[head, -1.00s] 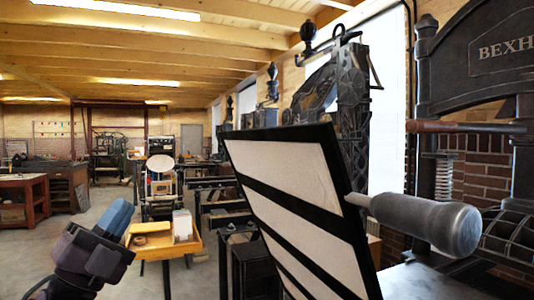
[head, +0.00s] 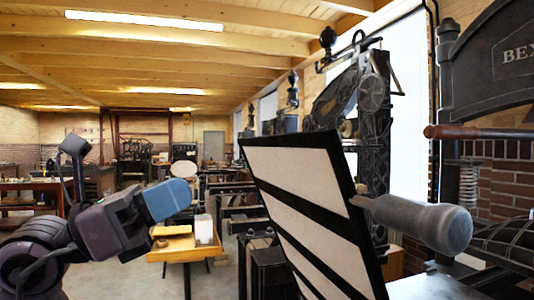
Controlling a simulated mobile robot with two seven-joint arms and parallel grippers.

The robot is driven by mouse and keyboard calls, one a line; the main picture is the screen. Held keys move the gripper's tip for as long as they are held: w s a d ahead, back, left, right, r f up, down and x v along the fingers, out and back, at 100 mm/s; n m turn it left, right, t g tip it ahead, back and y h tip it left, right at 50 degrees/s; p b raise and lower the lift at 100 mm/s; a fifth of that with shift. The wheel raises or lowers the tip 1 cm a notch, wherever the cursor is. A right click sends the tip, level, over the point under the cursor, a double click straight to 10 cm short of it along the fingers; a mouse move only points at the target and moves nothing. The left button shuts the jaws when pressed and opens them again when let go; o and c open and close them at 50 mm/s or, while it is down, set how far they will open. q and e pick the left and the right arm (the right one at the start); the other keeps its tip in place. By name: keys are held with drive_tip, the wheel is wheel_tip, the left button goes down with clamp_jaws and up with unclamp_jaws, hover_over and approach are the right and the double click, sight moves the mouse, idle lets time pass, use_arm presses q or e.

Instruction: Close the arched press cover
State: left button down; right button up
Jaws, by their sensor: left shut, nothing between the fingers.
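The press cover (head: 300,172) is a black frame with pale panels. It stands raised and tilted at the centre right. A grey rounded handle (head: 425,222) sticks out to the right from the cover's edge. The black press (head: 490,65) with an arched, lettered top stands at the right. My left gripper (head: 185,197) has blue fingers and is shut and empty. It is left of the cover and apart from it. My right gripper is not in view.
A yellow wooden table (head: 180,246) with small items stands behind my left gripper. More black presses (head: 350,95) stand along the window wall. A wooden bench (head: 30,190) is at the far left. Open floor lies between the bench and the presses.

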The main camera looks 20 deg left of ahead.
sight(283, 148)
use_arm(q)
drive_tip(key=p+x, duration=0.1)
drive_tip(key=x, duration=1.2)
